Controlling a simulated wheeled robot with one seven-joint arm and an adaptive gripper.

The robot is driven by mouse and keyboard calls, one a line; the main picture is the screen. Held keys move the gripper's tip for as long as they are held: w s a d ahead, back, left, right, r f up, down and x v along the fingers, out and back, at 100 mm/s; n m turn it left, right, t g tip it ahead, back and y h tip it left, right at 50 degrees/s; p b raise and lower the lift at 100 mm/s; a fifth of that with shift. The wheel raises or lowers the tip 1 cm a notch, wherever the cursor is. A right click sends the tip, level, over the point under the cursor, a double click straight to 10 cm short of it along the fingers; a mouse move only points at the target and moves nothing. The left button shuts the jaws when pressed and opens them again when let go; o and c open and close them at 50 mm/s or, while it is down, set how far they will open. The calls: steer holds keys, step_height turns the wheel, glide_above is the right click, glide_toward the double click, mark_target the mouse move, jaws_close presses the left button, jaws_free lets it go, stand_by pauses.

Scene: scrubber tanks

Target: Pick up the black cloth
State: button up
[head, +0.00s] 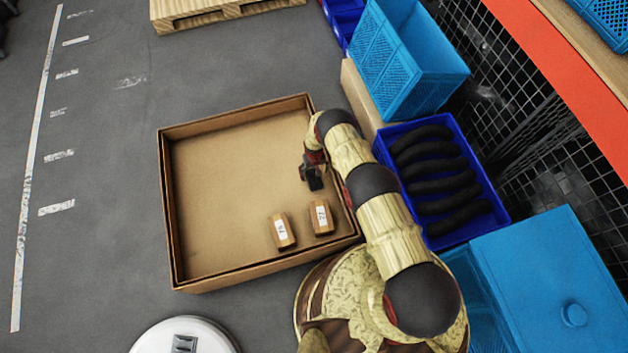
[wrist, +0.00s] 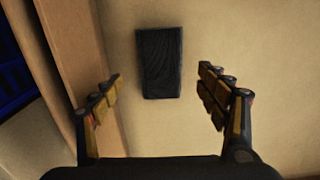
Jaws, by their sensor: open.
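The black cloth (wrist: 159,62) is a dark, folded rectangle lying flat on the tan floor of a cardboard box. In the wrist view it lies ahead of and between the spread fingers of my gripper (wrist: 160,86), with a clear gap on both sides. The fingers are open and nothing is held. In the head view my gripper (head: 312,176) is inside the box near its right wall. It is too small and dark there to separate clearly from the cloth.
The cardboard box (head: 163,215) also holds two small brown packages (head: 281,231) with white labels. At the right stand a blue bin (head: 497,205) with several black curved pieces and light-blue crates (head: 390,75). A wooden pallet (head: 215,12) lies beyond. The floor left is clear.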

mark_target(314, 178)
steer(key=f+b, duration=0.1)
steer(key=f, duration=0.3)
steer(key=shift+s+b, duration=0.2)
steer(key=shift+b, duration=0.1)
steer(key=shift+c, duration=1.4)
steer(key=c, duration=0.7)
steer(key=shift+c, duration=0.8)
steer(key=shift+r, duration=0.1)
